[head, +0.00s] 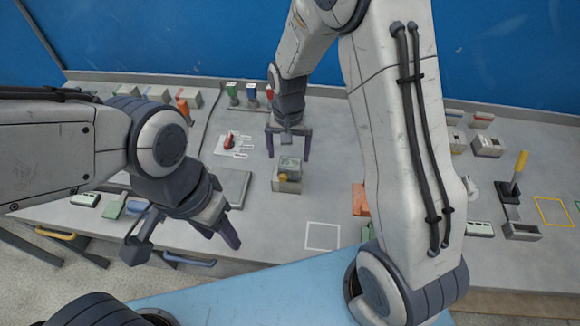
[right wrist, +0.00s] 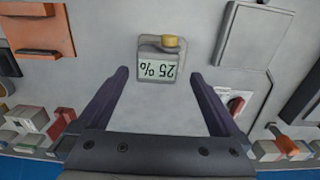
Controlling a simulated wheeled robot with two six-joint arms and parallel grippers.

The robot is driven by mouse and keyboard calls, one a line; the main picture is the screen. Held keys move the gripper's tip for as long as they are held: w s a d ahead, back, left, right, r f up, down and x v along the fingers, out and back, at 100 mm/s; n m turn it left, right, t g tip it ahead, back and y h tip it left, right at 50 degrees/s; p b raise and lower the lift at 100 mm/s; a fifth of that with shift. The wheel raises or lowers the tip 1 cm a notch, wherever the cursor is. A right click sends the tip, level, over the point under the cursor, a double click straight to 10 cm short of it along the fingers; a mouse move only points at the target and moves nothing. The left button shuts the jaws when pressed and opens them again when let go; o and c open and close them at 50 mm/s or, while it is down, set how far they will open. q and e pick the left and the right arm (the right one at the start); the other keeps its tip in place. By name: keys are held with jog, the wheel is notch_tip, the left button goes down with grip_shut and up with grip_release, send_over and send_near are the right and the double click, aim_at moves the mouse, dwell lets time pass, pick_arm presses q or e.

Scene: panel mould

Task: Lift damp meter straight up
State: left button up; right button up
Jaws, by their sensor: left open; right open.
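The damp meter (head: 290,163) is a small grey device with a pale display and a yellow knob, upright on the worktop near the middle. In the right wrist view its display (right wrist: 157,69) reads 25 % upside down. I cannot tell whether its grey lower part is a separate holder. My right gripper (head: 288,156) is open and points down just behind the meter in the head view. In the right wrist view the meter shows between and beyond the open fingertips (right wrist: 160,75), with no contact visible. My left gripper (head: 184,246) is open and empty over the front edge, left of the meter.
A red-handled switch (head: 229,142) on a white plate and a grey flat panel (head: 233,186) lie left of the meter. An orange block (head: 360,199) lies to the right, partly behind my right arm. A white outlined square (head: 322,236) on the worktop in front is empty.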

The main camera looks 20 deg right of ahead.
aim_at(290, 162)
jog(key=shift+f+p, duration=0.4)
jog(key=shift+f, duration=0.2)
jog(key=f, duration=0.1)
jog(key=f+p, duration=0.1)
jog(key=f, duration=0.1)
jog(key=shift+d+f, duration=0.25)
jog(key=shift+f, duration=0.4)
jog(key=c, duration=1.5)
grip_shut()
jog(key=shift+r, duration=0.1)
